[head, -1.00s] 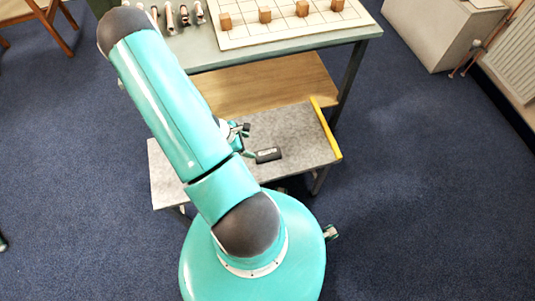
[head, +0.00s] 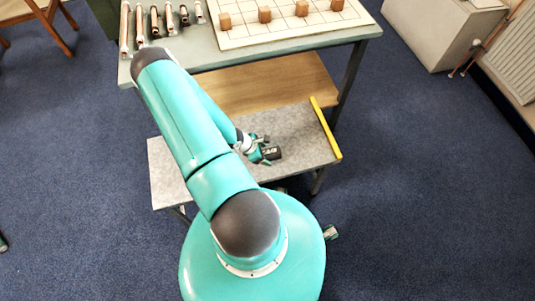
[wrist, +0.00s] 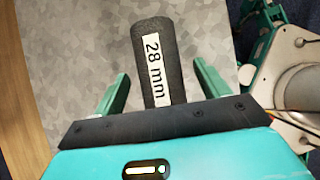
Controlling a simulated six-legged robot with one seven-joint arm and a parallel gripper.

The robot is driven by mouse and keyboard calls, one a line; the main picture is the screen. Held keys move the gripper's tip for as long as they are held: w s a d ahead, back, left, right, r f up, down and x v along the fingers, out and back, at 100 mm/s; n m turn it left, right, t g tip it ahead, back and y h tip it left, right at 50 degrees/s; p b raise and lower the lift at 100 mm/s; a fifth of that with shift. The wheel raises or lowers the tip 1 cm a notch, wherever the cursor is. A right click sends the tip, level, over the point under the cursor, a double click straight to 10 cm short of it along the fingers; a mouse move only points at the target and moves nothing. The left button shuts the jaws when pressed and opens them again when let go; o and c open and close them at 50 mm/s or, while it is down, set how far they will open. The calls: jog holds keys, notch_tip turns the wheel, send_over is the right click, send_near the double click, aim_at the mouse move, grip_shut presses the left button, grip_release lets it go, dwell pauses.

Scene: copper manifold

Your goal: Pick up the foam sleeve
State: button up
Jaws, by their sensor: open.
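The foam sleeve (wrist: 152,40) is a short black cylinder with a white "28 mm" label. It lies on the grey speckled shelf (head: 168,175). In the head view the sleeve (head: 272,153) shows at the end of my gripper (head: 262,151). In the wrist view my gripper (wrist: 160,71) is open, with one teal finger on each side of the sleeve. Gaps show between both fingers and the sleeve. The near end of the sleeve is hidden behind the gripper's dark body.
A yellow strip (head: 326,128) runs along the shelf's right edge. Behind are a wooden lower board (head: 270,82) and a bench with a gridded board (head: 288,30) holding wooden blocks. Several tubes and sleeves (head: 155,20) lie at the bench's left. Blue carpet is clear at right.

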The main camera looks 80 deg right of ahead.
jog(key=shift+s+d+f, duration=0.1)
jog(key=shift+s+f, duration=0.1)
jog(key=shift+f, duration=0.2)
jog(key=c, duration=1)
jog(key=shift+c, duration=0.2)
jog(key=shift+r, duration=0.2)
